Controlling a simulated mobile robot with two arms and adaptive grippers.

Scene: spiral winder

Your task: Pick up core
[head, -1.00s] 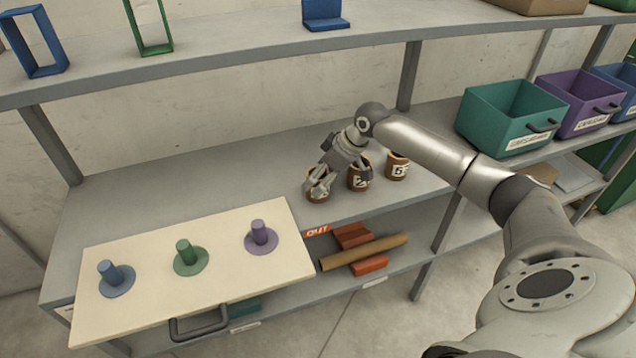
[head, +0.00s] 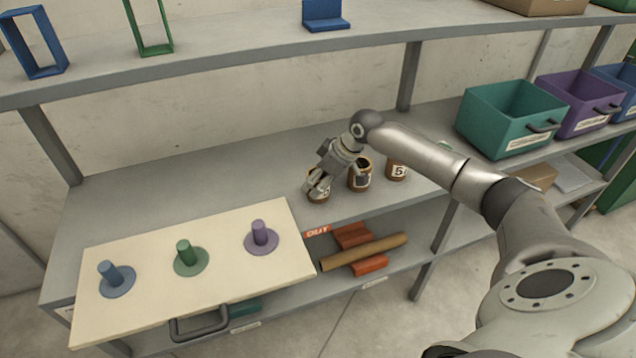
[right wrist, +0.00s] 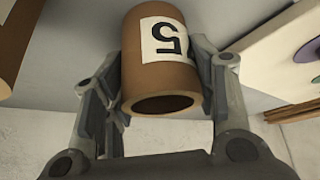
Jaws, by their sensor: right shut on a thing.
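My right gripper (head: 318,187) is shut on the leftmost brown core (head: 319,196) on the shelf. In the right wrist view this core (right wrist: 158,80) is a hollow brown tube with a white label that seems to read 5, and the fingers (right wrist: 160,95) press on both its sides. Two more labelled cores stand to its right, the middle core (head: 360,175) and the right core (head: 397,168). I cannot tell whether the held core touches the shelf. My left gripper is not in view.
A cream board (head: 150,305) with a blue peg (head: 112,275), a green peg (head: 187,253) and a purple peg (head: 260,234) lies left of the cores. A teal bin (head: 505,125) and a purple bin (head: 575,108) stand at right. An upper shelf (head: 230,52) spans overhead.

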